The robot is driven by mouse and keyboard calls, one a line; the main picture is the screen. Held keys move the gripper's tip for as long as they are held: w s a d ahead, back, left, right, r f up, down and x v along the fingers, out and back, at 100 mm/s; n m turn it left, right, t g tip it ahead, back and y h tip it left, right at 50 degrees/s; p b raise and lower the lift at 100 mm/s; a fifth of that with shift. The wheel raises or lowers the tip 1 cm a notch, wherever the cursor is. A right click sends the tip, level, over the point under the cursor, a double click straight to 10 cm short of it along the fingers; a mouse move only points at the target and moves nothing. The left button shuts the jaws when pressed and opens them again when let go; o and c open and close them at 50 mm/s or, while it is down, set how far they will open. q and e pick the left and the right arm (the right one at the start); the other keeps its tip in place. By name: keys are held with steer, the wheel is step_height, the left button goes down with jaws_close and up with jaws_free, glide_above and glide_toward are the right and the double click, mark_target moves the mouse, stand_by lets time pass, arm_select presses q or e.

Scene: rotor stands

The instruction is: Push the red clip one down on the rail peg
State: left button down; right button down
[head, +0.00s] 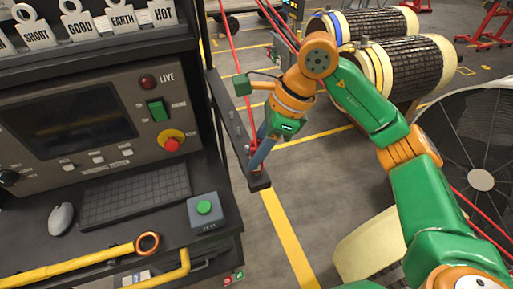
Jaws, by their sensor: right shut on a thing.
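A dark rail (228,117) with holes runs down along the right side of the test console. A red lead (234,52) comes down from the top to the rail's near end, where red shows (254,148) beside my fingers. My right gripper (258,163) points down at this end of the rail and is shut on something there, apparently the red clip. The fingers cover most of the clip and the peg, so I cannot tell how far down the clip sits. My left gripper is not in view.
The console (95,110) stands on the left with a keyboard (135,196), a mouse (61,219), and a green button box (205,212). A yellow pole (70,267) with an orange ring crosses its front. Large wound rotors (400,65) and a fan (475,150) stand right.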

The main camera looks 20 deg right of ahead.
steer(key=shift+f, duration=0.1)
stand_by(0.3)
steer(key=shift+f+b, duration=0.4)
steer(key=shift+f, duration=0.1)
steer(key=c, duration=0.5)
jaws_free()
steer(key=shift+r, duration=0.1)
